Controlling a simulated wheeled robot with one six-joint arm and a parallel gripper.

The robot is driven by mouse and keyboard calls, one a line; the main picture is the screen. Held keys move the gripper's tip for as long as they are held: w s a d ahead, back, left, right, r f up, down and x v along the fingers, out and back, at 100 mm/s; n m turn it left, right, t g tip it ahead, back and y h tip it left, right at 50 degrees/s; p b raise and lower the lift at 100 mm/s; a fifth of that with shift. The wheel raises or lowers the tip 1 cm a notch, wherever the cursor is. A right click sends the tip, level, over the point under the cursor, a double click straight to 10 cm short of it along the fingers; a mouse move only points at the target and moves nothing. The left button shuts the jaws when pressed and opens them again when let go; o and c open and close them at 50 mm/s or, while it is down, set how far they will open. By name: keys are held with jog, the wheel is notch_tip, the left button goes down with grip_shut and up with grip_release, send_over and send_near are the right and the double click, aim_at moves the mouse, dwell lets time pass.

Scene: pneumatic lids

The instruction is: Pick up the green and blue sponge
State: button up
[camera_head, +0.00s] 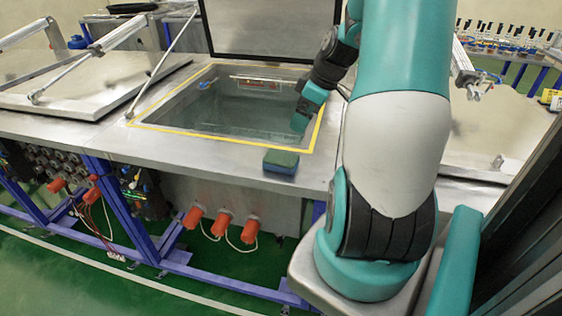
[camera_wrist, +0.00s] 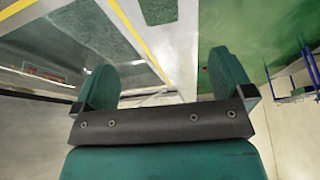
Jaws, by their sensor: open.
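The green and blue sponge (camera_head: 281,162) lies flat on the metal worktop, in front of the sunken basin's near edge. Its top is green and its side is blue. In the wrist view its green face (camera_wrist: 158,9) shows at the top edge, partly cut off. My gripper (camera_head: 302,117) is over the basin's right part, above and behind the sponge and apart from it. In the wrist view the two teal fingers of my gripper (camera_wrist: 166,75) are spread wide with nothing between them.
A metal lid (camera_head: 75,82) with struts is at the left. Orange plugs (camera_head: 222,222) hang below the worktop's front edge. The worktop around the sponge is clear.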

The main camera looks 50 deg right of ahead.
jog(key=p, duration=0.3)
send_near(280, 157)
jog(key=x, duration=0.4)
jog(key=shift+a+f, duration=0.1)
jog(key=shift+f, duration=0.3)
jog(key=p+x, duration=0.2)
jog(key=x, duration=0.2)
jog(key=shift+w, duration=0.2)
jog(key=shift+w+f, duration=0.2)
jog(key=shift+f, duration=0.45)
jog(key=c, duration=1)
